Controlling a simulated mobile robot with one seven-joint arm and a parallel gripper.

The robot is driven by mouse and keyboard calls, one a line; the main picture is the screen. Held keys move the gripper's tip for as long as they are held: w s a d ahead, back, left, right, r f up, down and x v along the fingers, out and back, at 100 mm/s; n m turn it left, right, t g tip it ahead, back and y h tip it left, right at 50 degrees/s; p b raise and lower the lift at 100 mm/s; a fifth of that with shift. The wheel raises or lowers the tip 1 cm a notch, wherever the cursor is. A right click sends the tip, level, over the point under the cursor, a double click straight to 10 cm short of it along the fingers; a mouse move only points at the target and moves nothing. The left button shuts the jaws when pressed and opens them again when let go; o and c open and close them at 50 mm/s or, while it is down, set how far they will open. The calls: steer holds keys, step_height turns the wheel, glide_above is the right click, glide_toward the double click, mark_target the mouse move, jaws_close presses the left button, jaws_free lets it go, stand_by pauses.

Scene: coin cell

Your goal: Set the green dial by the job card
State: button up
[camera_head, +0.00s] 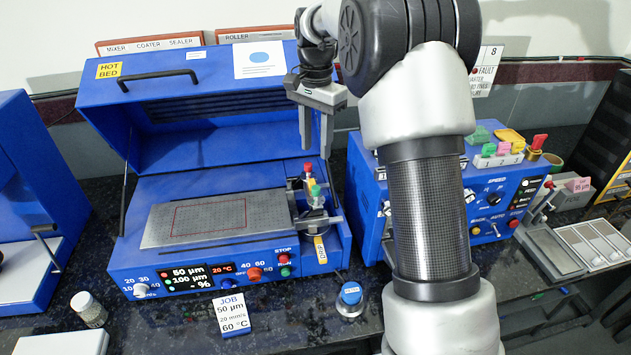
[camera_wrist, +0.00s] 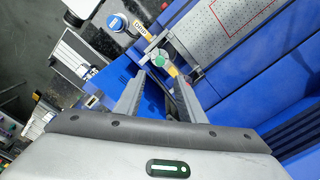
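A green round cap (camera_head: 316,190), which looks like the green dial, stands at the right end of the blue hot bed coater; it also shows in the wrist view (camera_wrist: 187,60). A red-capped part (camera_head: 308,168) is just behind it. The job card (camera_head: 231,312) leans at the coater's front and reads 50 µm, 20 mm/s, 60 °C. The coater's display (camera_head: 188,279) reads 50 µm and 100 µm, with 20 °C beside it. My gripper (camera_head: 316,145) is open and empty, above and behind the green cap; its fingers point toward the cap in the wrist view (camera_wrist: 164,80).
The coater's raised lid (camera_head: 200,120) stands behind my gripper. A perforated plate (camera_head: 165,240) lies left of the green cap. A blue-capped jar (camera_head: 351,293) stands in front.

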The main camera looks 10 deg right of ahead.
mark_target(316, 187)
step_height(316, 187, down, 12)
steer(key=shift+f, duration=0.1)
stand_by(0.4)
jaws_close()
